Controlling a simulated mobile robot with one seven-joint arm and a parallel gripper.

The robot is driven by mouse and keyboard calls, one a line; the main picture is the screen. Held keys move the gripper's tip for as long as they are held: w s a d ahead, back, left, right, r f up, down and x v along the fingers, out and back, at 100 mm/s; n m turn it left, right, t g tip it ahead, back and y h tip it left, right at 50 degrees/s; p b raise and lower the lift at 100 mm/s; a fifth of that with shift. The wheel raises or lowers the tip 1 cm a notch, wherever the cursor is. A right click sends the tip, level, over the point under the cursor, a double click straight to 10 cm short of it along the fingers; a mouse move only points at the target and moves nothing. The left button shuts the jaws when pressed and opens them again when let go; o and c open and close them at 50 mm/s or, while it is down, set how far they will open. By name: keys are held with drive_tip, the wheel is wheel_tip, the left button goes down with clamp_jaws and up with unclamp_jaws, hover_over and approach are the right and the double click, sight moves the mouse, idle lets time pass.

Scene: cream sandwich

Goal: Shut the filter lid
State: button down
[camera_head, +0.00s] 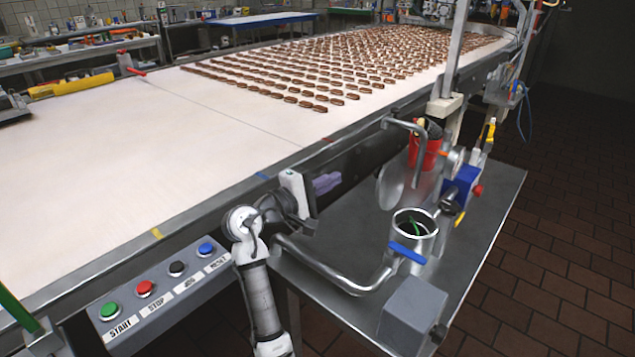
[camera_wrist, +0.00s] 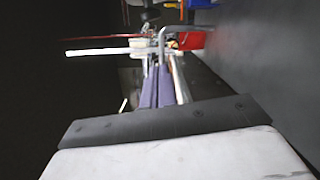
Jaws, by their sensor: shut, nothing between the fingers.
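The filter (camera_head: 427,245) is an upright metal cylinder on the side table, open at the top, with something green inside. The round metal filter lid (camera_head: 391,184) stands raised behind it, tilted up and off the opening. A blue handle (camera_head: 408,252) is at the front of the filter. My gripper (camera_head: 328,183) is left of the lid, beside the conveyor's edge and apart from the lid. Its purple fingers are together and hold nothing; they also show in the wrist view (camera_wrist: 158,75). I cannot make out the lid surely in the wrist view.
A bent metal pipe (camera_head: 335,275) runs to the filter's front. A curved pipe (camera_head: 401,123), a red container (camera_head: 427,150) and a blue device (camera_head: 461,185) stand behind the filter. A grey box (camera_head: 412,312) is at the table's front. The conveyor (camera_head: 150,130) lies to the left.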

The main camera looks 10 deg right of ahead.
sight(385, 184)
drive_tip(key=d+p, duration=0.2)
drive_tip(key=d, duration=0.5)
drive_tip(key=shift+s+r, duration=0.3)
drive_tip(key=shift+r, duration=0.15)
drive_tip(key=shift+s+r+m, duration=0.2)
drive_tip(key=shift+r+m, duration=0.05)
drive_tip(key=shift+m, duration=0.05)
